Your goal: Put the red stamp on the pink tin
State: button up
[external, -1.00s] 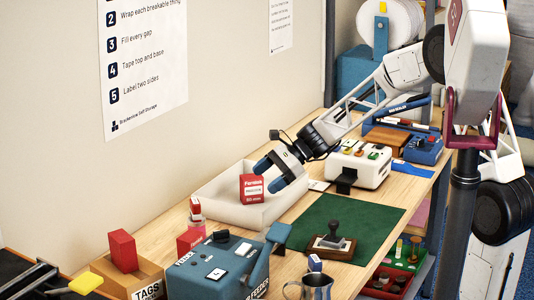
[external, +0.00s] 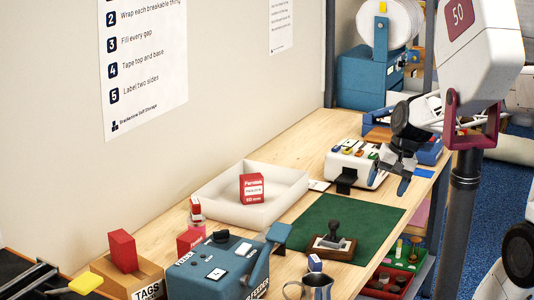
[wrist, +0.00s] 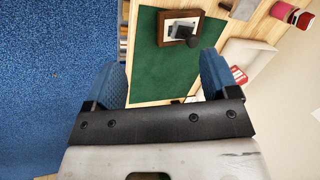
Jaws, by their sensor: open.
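A small red-and-white upright object (external: 195,208), perhaps the red stamp, stands near the wall behind the blue label feeder. A pinkish-red tin-like object (external: 190,240) is just in front of it, partly hidden by the feeder. In the wrist view a pinkish-red round object (wrist: 284,12) shows at the top right edge. A dark-handled stamp on a wooden base (external: 332,241) stands on the green mat; it also shows in the wrist view (wrist: 180,28). My gripper (external: 400,172) is open and empty, above the bench's right edge, far from these objects.
A white tray (external: 283,205) holds a red box (external: 252,189). The green mat (external: 370,220) is mostly bare. A white device (external: 352,163) stands behind it.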

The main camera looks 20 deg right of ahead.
jog(key=s+d+f+n+t+h, duration=0.1)
jog(key=s+d+n+h, duration=0.2)
jog(key=s+d, duration=0.5)
jog(key=s, duration=0.3)
jog(key=shift+s+d+f+n+h, duration=0.15)
jog(key=shift+d+n+h, duration=0.15)
jog(key=shift+n+h, duration=0.1)
dwell(0.6)
